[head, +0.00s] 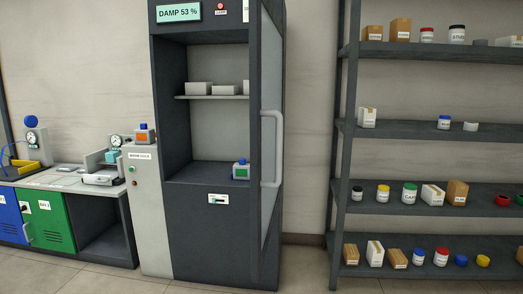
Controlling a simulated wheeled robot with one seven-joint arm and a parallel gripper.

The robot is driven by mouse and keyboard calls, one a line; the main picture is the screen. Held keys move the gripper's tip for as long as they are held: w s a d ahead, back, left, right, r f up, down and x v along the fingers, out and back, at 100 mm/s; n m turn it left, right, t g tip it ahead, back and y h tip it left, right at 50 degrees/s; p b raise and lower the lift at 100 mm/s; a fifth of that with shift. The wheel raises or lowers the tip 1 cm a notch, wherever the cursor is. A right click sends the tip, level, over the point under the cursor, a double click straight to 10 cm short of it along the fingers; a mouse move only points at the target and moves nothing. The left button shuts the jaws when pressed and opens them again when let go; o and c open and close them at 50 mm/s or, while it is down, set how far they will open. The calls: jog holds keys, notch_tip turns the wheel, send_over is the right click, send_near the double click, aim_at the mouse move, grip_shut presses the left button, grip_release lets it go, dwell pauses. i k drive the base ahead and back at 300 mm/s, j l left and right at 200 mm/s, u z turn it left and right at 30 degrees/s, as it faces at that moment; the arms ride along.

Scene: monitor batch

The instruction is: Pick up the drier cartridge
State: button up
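No object in the head view is readably marked as the drier cartridge, and I cannot tell which one it is. A tall dark cabinet (210,228) stands left of centre, with a display (178,12) reading "DAMP 53 %" and a lit red lamp (220,6). A small white fitting with a dark part (217,199) is on its lower front. Inside, a small grey unit with a blue top and green face (241,172) sits on the cabinet floor. A similar unit with an orange face (142,136) sits on the pale cabinet beside it. My gripper is not in view.
The cabinet's glazed door (269,145) stands open, projecting forward at its right side. White boxes (200,88) sit on its inner shelf. A dark rack (400,130) at right holds jars and boxes. A workbench (75,178) with gauges stands at left. Floor shows in front.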

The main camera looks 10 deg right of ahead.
aim_at(241, 170)
jog(key=i+j, duration=0.75)
jog(key=j, duration=0.1)
